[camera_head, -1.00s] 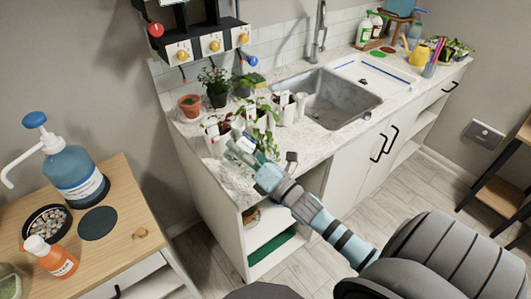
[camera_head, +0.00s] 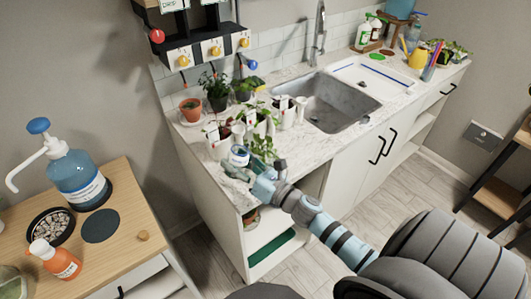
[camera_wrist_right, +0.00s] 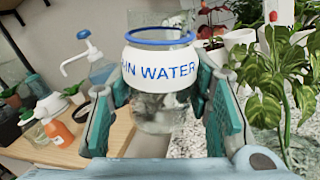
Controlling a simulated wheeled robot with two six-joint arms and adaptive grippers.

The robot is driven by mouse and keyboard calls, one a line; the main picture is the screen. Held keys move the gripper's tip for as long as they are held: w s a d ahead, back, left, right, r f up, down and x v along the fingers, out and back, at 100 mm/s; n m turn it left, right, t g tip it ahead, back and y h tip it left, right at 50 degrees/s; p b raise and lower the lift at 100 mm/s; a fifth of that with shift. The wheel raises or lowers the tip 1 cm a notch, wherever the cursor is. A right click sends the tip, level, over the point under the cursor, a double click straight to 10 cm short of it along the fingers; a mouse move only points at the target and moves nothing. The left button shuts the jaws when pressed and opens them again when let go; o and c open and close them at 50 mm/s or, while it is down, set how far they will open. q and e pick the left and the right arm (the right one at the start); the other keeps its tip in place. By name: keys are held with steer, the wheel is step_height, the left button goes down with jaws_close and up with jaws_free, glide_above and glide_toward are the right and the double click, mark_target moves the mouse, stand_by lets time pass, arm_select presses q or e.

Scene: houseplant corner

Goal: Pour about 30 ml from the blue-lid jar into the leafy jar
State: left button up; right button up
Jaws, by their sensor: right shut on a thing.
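My right gripper (camera_head: 240,165) is shut on a clear glass jar with a blue rim (camera_head: 239,156), at the near left end of the counter. The right wrist view shows the jar (camera_wrist_right: 160,75) between the teal fingers (camera_wrist_right: 163,115), with a white label reading partly "WATER". Its rim is up and it holds clear contents. A leafy plant (camera_wrist_right: 290,75) stands close on the right in that view; its leaves (camera_head: 264,146) show just behind the gripper in the head view. My left gripper is not in view.
White pots (camera_head: 287,117) with plants, a terracotta pot (camera_head: 191,110) and a dark pot (camera_head: 217,102) crowd the counter behind. The sink (camera_head: 335,100) lies to the right. A wooden side table (camera_head: 135,215) at left holds a pump bottle (camera_head: 75,178) and an orange bottle (camera_head: 60,262).

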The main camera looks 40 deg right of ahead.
steer(key=f+b, duration=0.2)
steer(key=f+n+b, duration=0.1)
steer(key=f+b, duration=0.1)
steer(key=a+f+n+b, duration=0.1)
steer(key=f+b, duration=0.1)
steer(key=shift+f, duration=0.3)
steer(key=shift+a+r+n+g+p, duration=0.1)
steer(key=shift+r+n+g+p, duration=0.05)
steer(key=shift+n+g+p, duration=0.3)
steer(key=shift+a+n+p, duration=0.15)
steer(key=shift+n+p, duration=0.2)
steer(key=shift+p, duration=0.05)
steer(key=shift+a+n, duration=0.15)
steer(key=shift+n, duration=0.15)
steer(key=shift+f, duration=0.2)
